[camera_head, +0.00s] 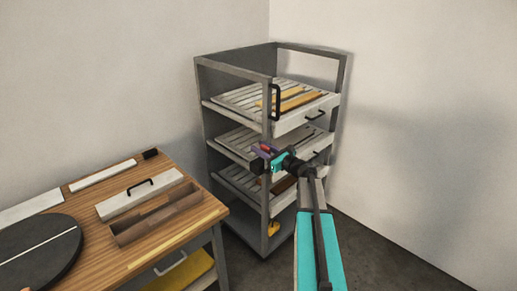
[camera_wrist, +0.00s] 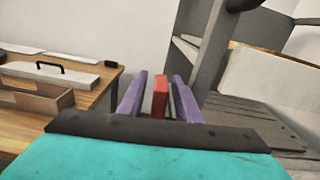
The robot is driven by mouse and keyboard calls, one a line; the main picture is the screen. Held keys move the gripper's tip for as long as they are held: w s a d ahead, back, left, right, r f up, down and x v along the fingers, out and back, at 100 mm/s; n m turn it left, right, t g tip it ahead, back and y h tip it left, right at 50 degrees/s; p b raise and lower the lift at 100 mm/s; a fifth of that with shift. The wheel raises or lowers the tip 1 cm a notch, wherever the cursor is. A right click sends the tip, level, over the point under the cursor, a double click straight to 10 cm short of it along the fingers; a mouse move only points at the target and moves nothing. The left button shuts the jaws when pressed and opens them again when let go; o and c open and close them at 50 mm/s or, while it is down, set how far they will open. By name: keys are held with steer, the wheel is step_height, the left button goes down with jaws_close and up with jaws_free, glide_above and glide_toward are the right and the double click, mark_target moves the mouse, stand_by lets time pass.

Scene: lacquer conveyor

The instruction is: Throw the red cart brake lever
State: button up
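The red cart brake lever (camera_wrist: 160,97) shows in the wrist view as a short red bar between the two purple fingers of my gripper (camera_wrist: 159,95). A narrow gap shows on each side of it, so the fingers look open around it and not closed on it. In the head view my gripper (camera_head: 264,152) is at the front corner post of the grey cart (camera_head: 203,85), about middle-shelf height. There the lever is small and mostly hidden by the gripper.
The cart holds slatted trays (camera_head: 290,122) with black handles; yellow-orange pieces lie on the top one. A black handle (camera_head: 275,101) stands on the post above my gripper. The wooden table (camera_head: 175,225) at left carries a handled lid (camera_head: 135,200), an open wooden box (camera_head: 160,218) and a black disc (camera_head: 40,255).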

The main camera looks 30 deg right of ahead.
steer(key=b+v, duration=0.3)
steer(key=v, duration=0.9)
steer(key=shift+f, duration=0.1)
